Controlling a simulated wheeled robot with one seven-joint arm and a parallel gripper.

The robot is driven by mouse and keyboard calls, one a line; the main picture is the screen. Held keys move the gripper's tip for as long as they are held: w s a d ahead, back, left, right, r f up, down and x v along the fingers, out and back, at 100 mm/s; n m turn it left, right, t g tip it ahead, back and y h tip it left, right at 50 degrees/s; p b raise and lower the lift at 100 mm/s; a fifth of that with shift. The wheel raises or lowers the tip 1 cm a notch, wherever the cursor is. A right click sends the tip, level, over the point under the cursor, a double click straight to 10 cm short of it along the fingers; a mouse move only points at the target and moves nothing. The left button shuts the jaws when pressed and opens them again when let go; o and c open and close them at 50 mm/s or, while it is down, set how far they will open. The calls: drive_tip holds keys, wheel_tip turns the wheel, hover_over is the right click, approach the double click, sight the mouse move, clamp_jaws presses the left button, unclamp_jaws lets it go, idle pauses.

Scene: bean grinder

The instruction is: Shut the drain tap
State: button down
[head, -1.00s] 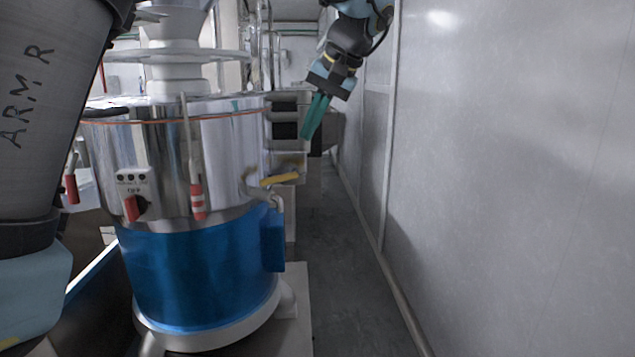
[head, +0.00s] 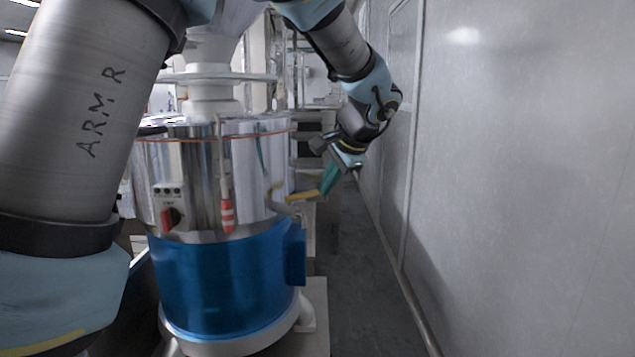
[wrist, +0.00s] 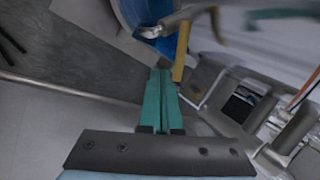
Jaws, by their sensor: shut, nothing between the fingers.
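The drain tap's yellow lever (head: 303,196) sticks out to the right from the side of the steel and blue grinder (head: 225,275). In the wrist view the yellow lever (wrist: 181,52) lies just beyond my fingertips, beside a metal spout pipe (wrist: 185,18). My gripper (head: 325,190) has green fingers, closed together with nothing between them. Its tips are at the lever's outer end; I cannot tell whether they touch it. In the wrist view the shut fingers (wrist: 160,75) point up toward the lever. Part of the tap is hard to make out in the head view.
A plain grey wall (head: 520,180) runs along the right. A narrow strip of clear floor (head: 365,280) lies between it and the grinder's base. A red switch knob (head: 171,217) and a red-and-white handle (head: 227,214) are on the grinder's front. Metal equipment stands behind.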

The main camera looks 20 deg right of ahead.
sight(314, 193)
drive_tip(key=shift+w+a+f+p, duration=0.1)
drive_tip(key=shift+w+f+p, duration=0.15)
drive_tip(key=shift+w, duration=0.35)
drive_tip(key=shift+w+a+f+p, duration=0.1)
drive_tip(key=shift+w+f+p, duration=0.1)
drive_tip(key=shift+w, duration=0.45)
drive_tip(key=shift+w+a+f+p, duration=0.1)
drive_tip(key=shift+w+f+p, duration=0.15)
drive_tip(key=shift+w, duration=0.35)
drive_tip(key=shift+w+d+n+y, duration=0.2)
drive_tip(key=shift+w+n+y, duration=0.35)
drive_tip(key=shift+n, duration=0.35)
drive_tip(key=w+n+g+y+p, duration=0.1)
drive_tip(key=n, duration=0.2)
drive_tip(key=shift+w+y, duration=0.2)
drive_tip(key=shift+y, duration=0.15)
